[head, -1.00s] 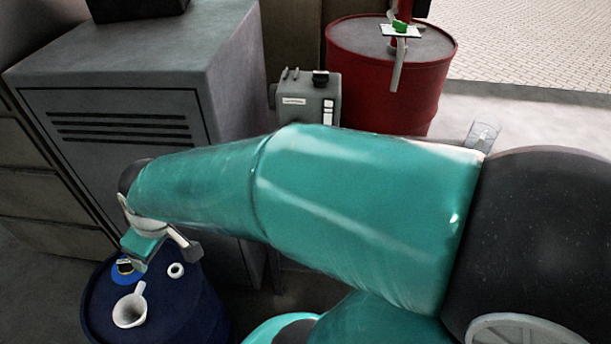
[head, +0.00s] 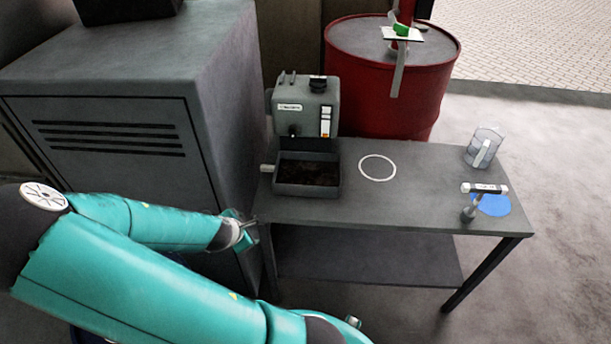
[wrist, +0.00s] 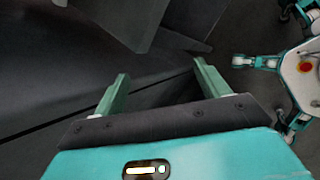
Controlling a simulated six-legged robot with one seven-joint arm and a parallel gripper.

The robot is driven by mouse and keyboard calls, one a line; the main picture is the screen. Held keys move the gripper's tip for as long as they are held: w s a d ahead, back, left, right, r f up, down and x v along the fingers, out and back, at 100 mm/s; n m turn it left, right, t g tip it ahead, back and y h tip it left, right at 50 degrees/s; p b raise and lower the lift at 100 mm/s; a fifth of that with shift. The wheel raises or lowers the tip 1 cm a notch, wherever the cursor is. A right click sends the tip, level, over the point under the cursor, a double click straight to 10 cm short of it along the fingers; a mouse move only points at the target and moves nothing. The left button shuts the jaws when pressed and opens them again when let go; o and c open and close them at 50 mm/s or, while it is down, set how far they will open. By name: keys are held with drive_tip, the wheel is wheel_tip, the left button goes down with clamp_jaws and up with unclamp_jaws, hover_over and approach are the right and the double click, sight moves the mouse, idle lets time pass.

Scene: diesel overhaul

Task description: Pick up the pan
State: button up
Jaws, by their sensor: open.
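The pan (head: 306,190) is a grey rectangular tray with dark contents. It sits on the left part of the grey bench in the head view, in front of a grey machine, with a short pale handle (head: 267,169) on its left side. My gripper (head: 244,230) is just left of the bench's left edge, below and left of the handle and apart from it. In the wrist view my gripper (wrist: 160,72) has its two green fingers spread with nothing between them. The pan cannot be made out in the wrist view.
The bench (head: 400,212) also holds a white ring mark (head: 378,168), a clear jug (head: 483,148) and a hammer-like tool (head: 470,208) by a blue disc (head: 492,205). A grey cabinet (head: 110,130) stands left, a red drum (head: 385,105) behind.

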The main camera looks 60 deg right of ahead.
drive_tip(key=d+r+n+t+h, duration=0.1)
drive_tip(key=d+r+n+h, duration=0.15)
drive_tip(key=d+n, duration=0.35)
drive_tip(key=n+t+h, duration=0.2)
drive_tip(key=n+h, duration=0.1)
drive_tip(key=n, duration=0.1)
approach(268, 166)
drive_tip(key=x, duration=0.8)
drive_tip(key=shift+d, duration=0.15)
drive_tip(key=c, duration=1.4)
drive_tip(key=shift+r, duration=0.1)
